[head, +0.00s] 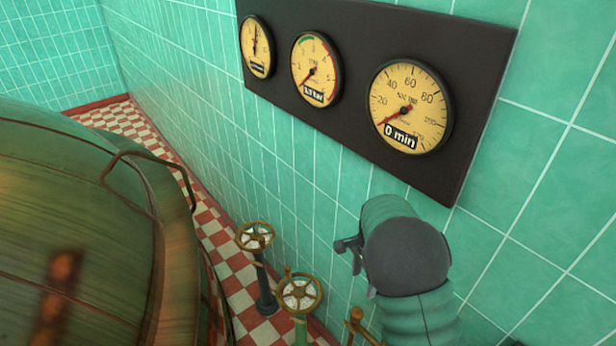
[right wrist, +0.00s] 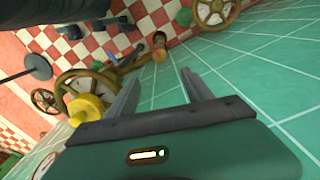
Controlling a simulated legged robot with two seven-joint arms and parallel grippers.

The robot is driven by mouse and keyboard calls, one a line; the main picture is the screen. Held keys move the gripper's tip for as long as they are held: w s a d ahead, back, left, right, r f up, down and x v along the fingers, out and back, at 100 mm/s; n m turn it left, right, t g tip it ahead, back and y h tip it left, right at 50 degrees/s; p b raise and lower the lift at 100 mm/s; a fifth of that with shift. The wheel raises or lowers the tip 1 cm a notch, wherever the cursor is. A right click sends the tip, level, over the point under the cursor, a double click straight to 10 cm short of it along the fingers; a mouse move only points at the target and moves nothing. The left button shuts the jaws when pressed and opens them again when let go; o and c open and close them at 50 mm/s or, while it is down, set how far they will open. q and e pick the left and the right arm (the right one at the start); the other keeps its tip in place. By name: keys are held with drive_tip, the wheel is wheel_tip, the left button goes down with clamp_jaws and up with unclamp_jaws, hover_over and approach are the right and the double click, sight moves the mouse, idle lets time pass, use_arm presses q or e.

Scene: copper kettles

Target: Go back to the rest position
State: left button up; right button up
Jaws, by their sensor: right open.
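My right gripper (head: 352,262) is at the lower middle right of the head view, in front of the green tiled wall. The dark rounded wrist hides part of it. In the right wrist view its two grey fingers (right wrist: 161,73) stand apart with nothing between them. They point toward the tiled wall and the chequered floor. My left gripper is in neither view.
A large green kettle (head: 90,215) fills the left. Two valve handwheels, one nearer (head: 300,293) and one farther (head: 255,236), stand between kettle and wall. A dark panel (head: 350,120) carries three gauges. A yellow knob (right wrist: 85,109) and spoked wheel show near the fingers.

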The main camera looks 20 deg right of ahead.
drive_tip(key=s+a+r+n+t, duration=0.2)
drive_tip(key=s+a+n, duration=0.8)
drive_tip(key=s+n, duration=0.5)
drive_tip(key=shift+r+n+t, duration=0.3)
drive_tip(key=shift+r+n, duration=0.45)
drive_tip(key=shift+n, duration=0.05)
drive_tip(key=shift+s, duration=0.1)
